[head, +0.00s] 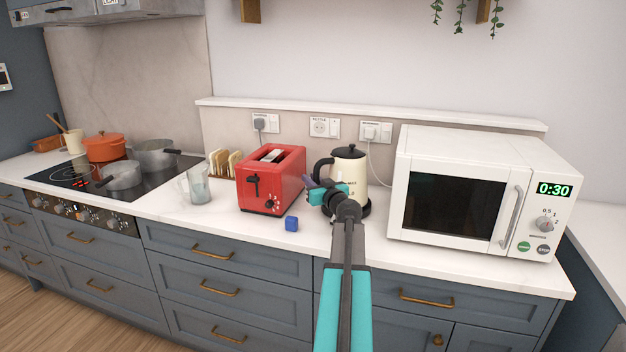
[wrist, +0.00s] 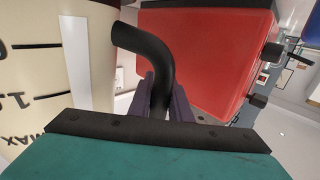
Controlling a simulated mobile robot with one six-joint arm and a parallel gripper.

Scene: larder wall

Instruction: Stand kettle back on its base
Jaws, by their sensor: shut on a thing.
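The cream kettle (head: 350,168) with a black lid and black handle stands upright on the counter between the red toaster and the microwave. A black base (head: 367,208) shows at its foot, partly hidden by my arm, so I cannot tell whether the kettle is fully seated on it. My gripper (head: 312,184) is at the kettle's left side, shut on the handle. In the wrist view the dark fingers (wrist: 166,100) close around the black handle (wrist: 145,45), with the cream kettle body (wrist: 85,60) at the left.
The white microwave (head: 480,190) stands on the right. A glass jug (head: 196,185) is further left. The front counter strip is mostly clear.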

